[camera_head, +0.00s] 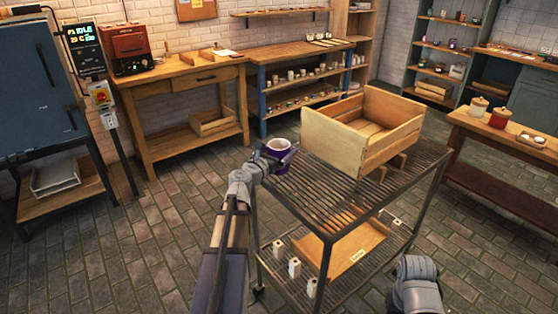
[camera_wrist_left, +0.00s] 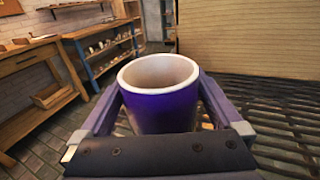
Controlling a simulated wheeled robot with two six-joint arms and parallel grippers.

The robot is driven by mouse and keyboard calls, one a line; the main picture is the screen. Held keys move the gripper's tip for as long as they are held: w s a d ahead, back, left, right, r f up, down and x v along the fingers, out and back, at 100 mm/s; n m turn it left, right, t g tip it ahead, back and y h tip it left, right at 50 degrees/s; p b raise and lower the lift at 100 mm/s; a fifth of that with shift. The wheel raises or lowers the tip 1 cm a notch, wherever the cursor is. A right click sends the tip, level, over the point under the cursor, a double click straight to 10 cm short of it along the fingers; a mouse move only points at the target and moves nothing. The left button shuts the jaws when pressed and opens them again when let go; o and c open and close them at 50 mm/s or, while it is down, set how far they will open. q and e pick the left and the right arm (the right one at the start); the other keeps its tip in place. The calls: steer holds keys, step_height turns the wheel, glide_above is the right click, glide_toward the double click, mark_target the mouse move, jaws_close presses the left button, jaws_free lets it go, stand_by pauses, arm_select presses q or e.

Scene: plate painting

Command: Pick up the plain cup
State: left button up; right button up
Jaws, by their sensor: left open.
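My left gripper (camera_head: 275,160) is open around the cup, one finger on each side. In the left wrist view, the fingers flank the cup; whether they touch it I cannot tell. The cup's base is hidden by the gripper. Only a grey part of my right arm shows at the lower right of the head view.
A wooden crate (camera_head: 335,136) stands on the cart just right of the cup. The cart's lower shelf holds a wooden board (camera_head: 345,245) and several small white blocks. Wooden tables and shelves with cups line the back wall. The brick floor left of the cart is clear.

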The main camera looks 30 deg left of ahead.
arm_select(q)
steer(key=shift+w+f, duration=0.1)
steer(key=shift+w, duration=0.9)
steer(key=shift+s, duration=0.1)
steer(key=c, duration=1.3)
step_height(320, 180, up, 10)
steer(key=p, duration=1)
steer(key=shift+r, duration=0.2)
